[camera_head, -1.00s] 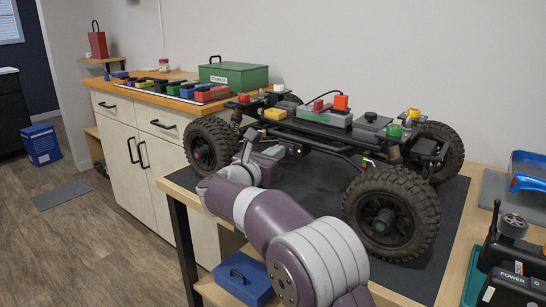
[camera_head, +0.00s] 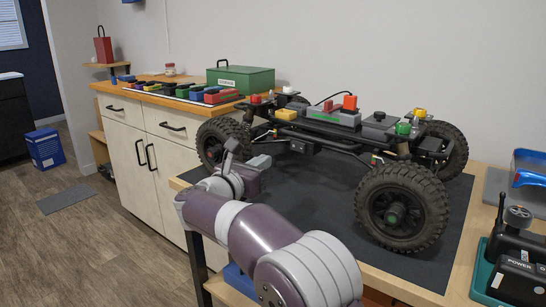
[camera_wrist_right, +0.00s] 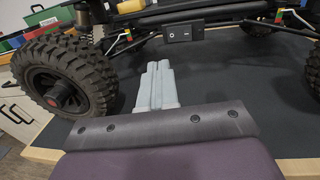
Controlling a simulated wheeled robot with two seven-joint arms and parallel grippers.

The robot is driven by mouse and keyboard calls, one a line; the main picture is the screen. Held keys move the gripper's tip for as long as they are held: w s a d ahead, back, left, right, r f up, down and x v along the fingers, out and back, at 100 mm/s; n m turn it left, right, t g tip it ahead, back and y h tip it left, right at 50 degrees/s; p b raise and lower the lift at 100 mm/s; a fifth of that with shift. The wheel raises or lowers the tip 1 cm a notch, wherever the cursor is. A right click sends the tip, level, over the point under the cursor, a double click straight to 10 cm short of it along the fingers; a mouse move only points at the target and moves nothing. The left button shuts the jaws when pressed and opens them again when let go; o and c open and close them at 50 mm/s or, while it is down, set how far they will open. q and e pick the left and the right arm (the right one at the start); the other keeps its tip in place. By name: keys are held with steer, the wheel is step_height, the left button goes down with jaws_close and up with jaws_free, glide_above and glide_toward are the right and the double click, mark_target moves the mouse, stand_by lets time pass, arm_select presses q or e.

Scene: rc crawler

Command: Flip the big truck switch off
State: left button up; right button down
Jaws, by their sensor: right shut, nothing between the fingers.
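The big truck (camera_head: 330,135) is a black crawler chassis with large knobbly tyres, standing on the dark mat (camera_head: 310,215). Its switch (camera_wrist_right: 183,31) is a small black rocker in a black box under the chassis side, facing me in the right wrist view; I cannot tell which side of the rocker is pressed. In the head view the switch box (camera_head: 303,147) is small. My right gripper (camera_head: 262,162) is shut and empty, apart from the truck. In the wrist view its pale fingers (camera_wrist_right: 158,70) lie together, below and slightly left of the switch. My left gripper is out of view.
A front wheel (camera_wrist_right: 65,88) stands close to the left of my fingers in the wrist view. The controller (camera_head: 517,255) sits at the right table edge. A green storage box (camera_head: 240,79) stands on the back counter. The mat before the truck is clear.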

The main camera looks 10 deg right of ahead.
steer(key=s+a, duration=0.1)
steer(key=a, duration=0.2)
steer(key=s+a, duration=0.1)
steer(key=shift+s+a+r+p, duration=0.15)
steer(key=shift+s+a+p, duration=0.15)
steer(key=shift+s, duration=0.05)
